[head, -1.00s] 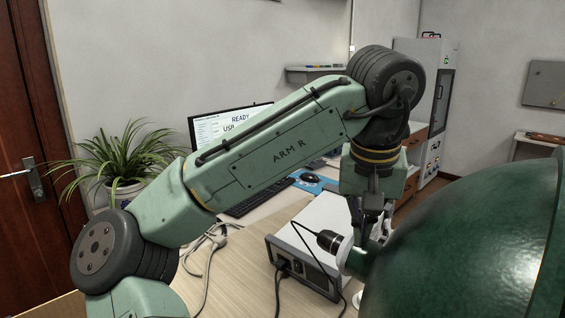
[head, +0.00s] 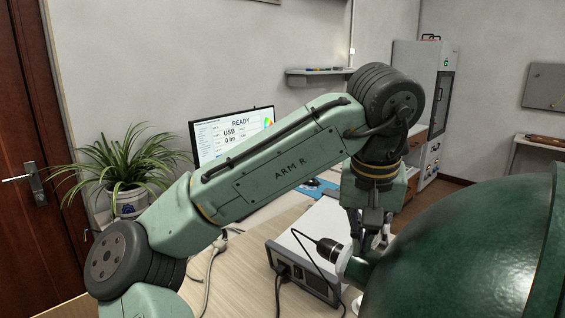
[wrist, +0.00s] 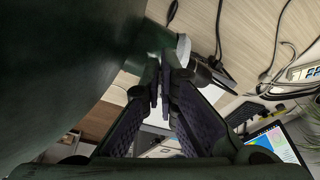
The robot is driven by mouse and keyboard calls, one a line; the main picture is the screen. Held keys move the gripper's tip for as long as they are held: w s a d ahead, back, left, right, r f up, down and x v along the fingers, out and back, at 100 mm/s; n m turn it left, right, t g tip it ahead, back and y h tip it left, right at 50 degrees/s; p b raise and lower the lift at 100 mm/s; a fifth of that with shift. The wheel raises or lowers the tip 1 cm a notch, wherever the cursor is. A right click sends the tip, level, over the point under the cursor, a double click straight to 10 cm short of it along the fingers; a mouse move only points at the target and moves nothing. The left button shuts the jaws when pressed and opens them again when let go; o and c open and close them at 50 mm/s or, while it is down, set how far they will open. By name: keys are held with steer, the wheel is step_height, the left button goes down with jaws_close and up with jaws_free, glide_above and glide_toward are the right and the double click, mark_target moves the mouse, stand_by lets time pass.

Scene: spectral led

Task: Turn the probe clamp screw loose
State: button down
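The probe (head: 328,245) is a black cylinder with a cable, set in a white collar (head: 344,260) on the side of the large green sphere (head: 465,250) in the head view. The white collar also shows in the wrist view (wrist: 184,48). My gripper (head: 370,240) points down beside the collar, close to the sphere. In the wrist view my gripper's fingertips (wrist: 164,82) are close together near the collar, with a narrow gap. I cannot make out the clamp screw; the fingers may hide it, and whether they grip it is unclear.
A grey instrument box (head: 310,245) with plugged-in cables stands on the wooden table (head: 235,262) left of the probe. A monitor (head: 232,135) reading READY and a potted plant (head: 130,170) are behind my arm. The sphere fills the right side closely.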

steer(key=shift+s+f, duration=0.25)
steer(key=shift+s, duration=0.05)
step_height(320, 180, up, 6)
stand_by(0.7)
steer(key=shift+w+r, duration=0.1)
stand_by(1.7)
